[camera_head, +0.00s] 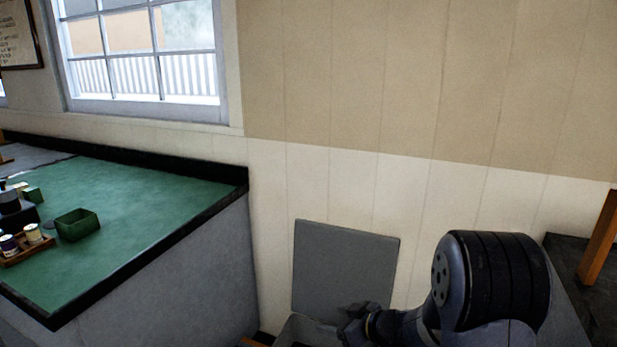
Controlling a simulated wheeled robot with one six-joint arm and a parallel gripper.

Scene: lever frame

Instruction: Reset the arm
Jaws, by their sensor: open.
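My arm enters at the lower right as a thick dark joint with a grey link running left from it. At its left end is my gripper (358,324), small and dark at the bottom of the view. It is open, and I see nothing held in it. The gripper is in front of the lower edge of a grey square panel (345,262) that stands upright near the wall. Whether the gripper touches the panel I cannot tell. No lever frame shows in this view.
A counter with a green top (150,210) and black edge stands at the left. On it are a green open box (77,224) and a wooden tray (28,251) with small cups. A dark surface with a wooden post (598,240) is at the right edge. A window (145,55) is behind.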

